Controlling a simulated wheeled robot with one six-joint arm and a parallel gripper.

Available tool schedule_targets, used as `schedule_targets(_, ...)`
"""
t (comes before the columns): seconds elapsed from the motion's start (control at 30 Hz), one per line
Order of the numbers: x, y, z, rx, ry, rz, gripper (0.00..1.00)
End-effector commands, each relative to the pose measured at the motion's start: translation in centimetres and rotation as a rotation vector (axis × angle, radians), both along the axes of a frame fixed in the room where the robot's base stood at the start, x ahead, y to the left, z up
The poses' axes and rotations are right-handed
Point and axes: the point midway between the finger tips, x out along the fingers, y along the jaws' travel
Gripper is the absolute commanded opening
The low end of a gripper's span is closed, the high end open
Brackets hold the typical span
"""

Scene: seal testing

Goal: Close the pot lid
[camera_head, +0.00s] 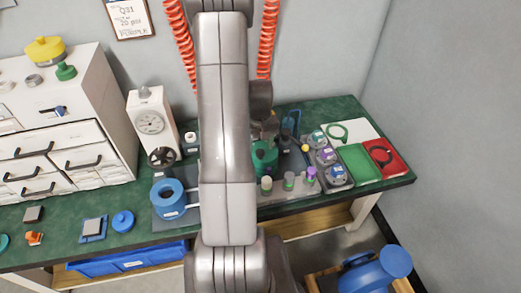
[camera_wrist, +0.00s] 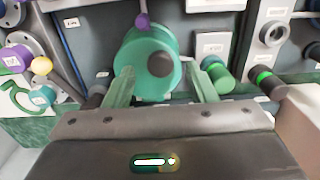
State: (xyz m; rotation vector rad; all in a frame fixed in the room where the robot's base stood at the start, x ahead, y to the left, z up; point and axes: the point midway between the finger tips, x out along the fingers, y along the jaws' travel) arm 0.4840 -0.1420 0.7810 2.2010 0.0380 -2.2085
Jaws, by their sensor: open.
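A green round pot (camera_head: 264,156) stands on the green bench, partly hidden behind my arm in the head view. In the wrist view the pot (camera_wrist: 135,50) shows as a teal round body with a dark round knob (camera_wrist: 160,64) on its near face. I cannot tell how the lid sits on it. My gripper (camera_wrist: 161,75) is open and empty, with one finger on either side of the pot's lower part in the picture. Whether the fingers touch it cannot be told.
Small jars (camera_head: 289,181) and a grey rack of capped parts (camera_head: 330,167) stand right of the pot. A green tray (camera_head: 361,165) and a red tray (camera_head: 387,157) lie farther right.

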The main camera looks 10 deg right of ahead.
Motion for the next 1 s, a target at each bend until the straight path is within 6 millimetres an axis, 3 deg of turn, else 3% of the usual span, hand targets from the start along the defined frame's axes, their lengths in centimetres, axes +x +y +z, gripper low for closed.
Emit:
schedule_targets(0.3, 0.1, 0.0, 6.8, -0.001, -0.004, -0.001, 0.51)
schedule_targets(0.5, 0.0, 0.0, 9.5, 0.0, 0.0, -0.001, 0.51)
schedule_targets(1.0, -0.1, 0.0, 10.3, 0.001, 0.003, -0.001, 0.51)
